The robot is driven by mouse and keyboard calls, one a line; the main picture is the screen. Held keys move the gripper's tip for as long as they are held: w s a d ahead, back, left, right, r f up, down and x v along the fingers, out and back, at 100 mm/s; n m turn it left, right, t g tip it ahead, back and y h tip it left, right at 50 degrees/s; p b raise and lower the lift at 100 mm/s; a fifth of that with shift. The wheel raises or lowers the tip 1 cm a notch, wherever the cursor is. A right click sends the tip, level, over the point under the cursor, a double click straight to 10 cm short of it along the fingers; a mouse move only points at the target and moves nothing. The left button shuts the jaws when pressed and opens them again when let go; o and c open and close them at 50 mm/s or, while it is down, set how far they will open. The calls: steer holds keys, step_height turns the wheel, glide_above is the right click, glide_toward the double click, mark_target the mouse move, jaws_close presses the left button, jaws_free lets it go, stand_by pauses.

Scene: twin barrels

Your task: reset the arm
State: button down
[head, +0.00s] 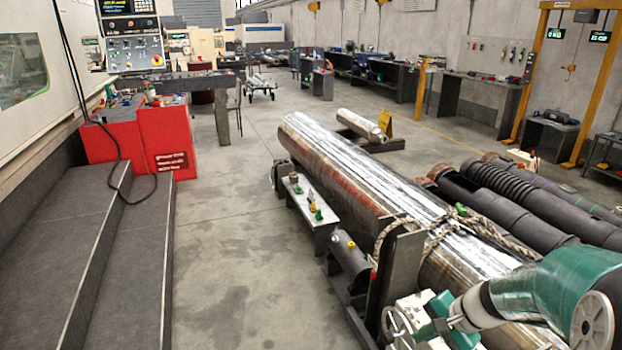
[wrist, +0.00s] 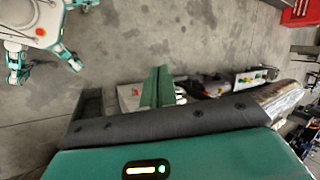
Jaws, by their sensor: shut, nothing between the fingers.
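My arm, green and white, reaches in from the lower right in the head view, over the near end of a long shiny steel cylinder (head: 345,180). In the wrist view my gripper (wrist: 158,72) shows as two green fingers side by side and closed together, with nothing between them. The green housing of my arm fills the bottom of that view. I cannot tell whether the gripper touches anything.
Rope (head: 425,232) wraps the steel cylinder. A small bench (head: 318,222) with tools stands beside it. Dark pipes (head: 515,200) lie at right. A red cabinet (head: 165,140) and grey steps (head: 75,250) are at left. The floor (head: 235,255) between is clear.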

steer(key=s+a+r+n+t+h, duration=0.1)
steer(key=s+a+r+n+h, duration=0.1)
steer(key=s+a+r+n, duration=0.2)
steer(key=s+a+r+n+t+h, duration=0.1)
steer(key=s+a+r+n+h, duration=0.2)
steer(key=s+r+n, duration=0.3)
steer(key=s+a+r, duration=0.1)
steer(key=s+r, duration=0.4)
steer(key=shift+a+r+n+h, duration=0.3)
steer(key=shift+a, duration=0.05)
